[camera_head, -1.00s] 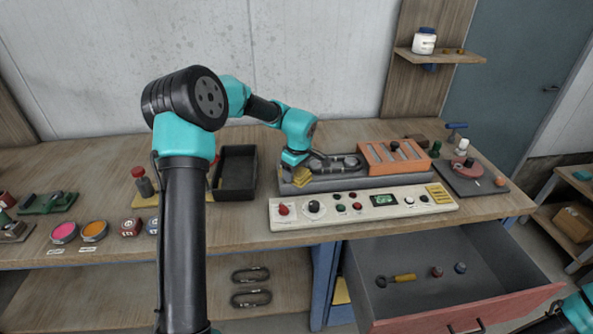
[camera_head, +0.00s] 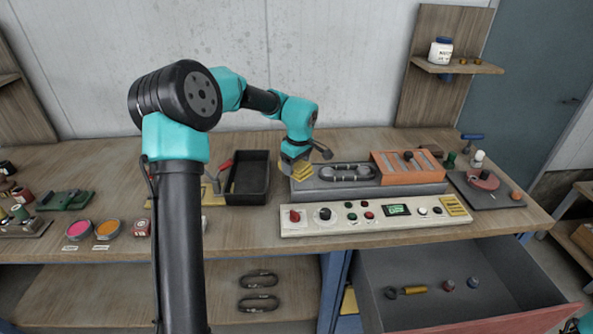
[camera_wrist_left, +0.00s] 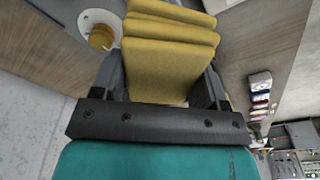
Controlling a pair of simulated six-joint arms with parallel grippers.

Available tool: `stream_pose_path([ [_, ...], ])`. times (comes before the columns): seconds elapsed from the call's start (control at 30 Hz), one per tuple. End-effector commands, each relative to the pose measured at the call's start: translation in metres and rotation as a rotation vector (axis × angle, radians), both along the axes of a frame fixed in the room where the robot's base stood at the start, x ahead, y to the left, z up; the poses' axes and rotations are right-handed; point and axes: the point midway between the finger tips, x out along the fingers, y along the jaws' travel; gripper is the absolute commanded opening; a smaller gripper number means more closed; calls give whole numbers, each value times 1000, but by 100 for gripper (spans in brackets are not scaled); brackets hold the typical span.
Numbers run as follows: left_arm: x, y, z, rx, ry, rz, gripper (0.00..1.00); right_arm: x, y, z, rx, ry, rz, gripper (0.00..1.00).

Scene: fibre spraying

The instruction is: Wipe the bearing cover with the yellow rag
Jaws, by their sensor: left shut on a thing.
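The yellow rag (camera_head: 301,171) is a folded cloth in my left gripper (camera_head: 294,163), which is shut on it. They are at the left end of the grey machine (camera_head: 310,190); whether the rag touches it I cannot tell. In the left wrist view the rag (camera_wrist_left: 170,60) hangs in several folds between the fingers. A dark oblong part with two round bosses, likely the bearing cover (camera_head: 347,172), lies on top of the machine, just right of the rag. My right gripper is out of view.
An orange slotted block (camera_head: 408,168) sits on the machine's right. A control panel (camera_head: 375,213) stands in front, above an open drawer (camera_head: 440,315). A black tray (camera_head: 248,178) is to the left. A dark lever (camera_head: 323,150) rises beside my gripper.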

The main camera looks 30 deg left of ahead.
Motion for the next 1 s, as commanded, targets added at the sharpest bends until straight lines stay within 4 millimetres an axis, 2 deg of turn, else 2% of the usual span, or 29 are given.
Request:
stream_pose_path([
  [0.1, 0, 2, 12, 1, -3, 3, 45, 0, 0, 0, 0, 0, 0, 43],
  [0.3, -1, 3, 22, 1, -2, 4, 45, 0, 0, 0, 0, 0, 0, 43],
  [0.87, -2, 3, 23, 1, -2, 5, 45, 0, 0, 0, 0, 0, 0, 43],
  [1.0, -10, 8, 20, 0, 1, 36, 45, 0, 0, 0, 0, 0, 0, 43],
])
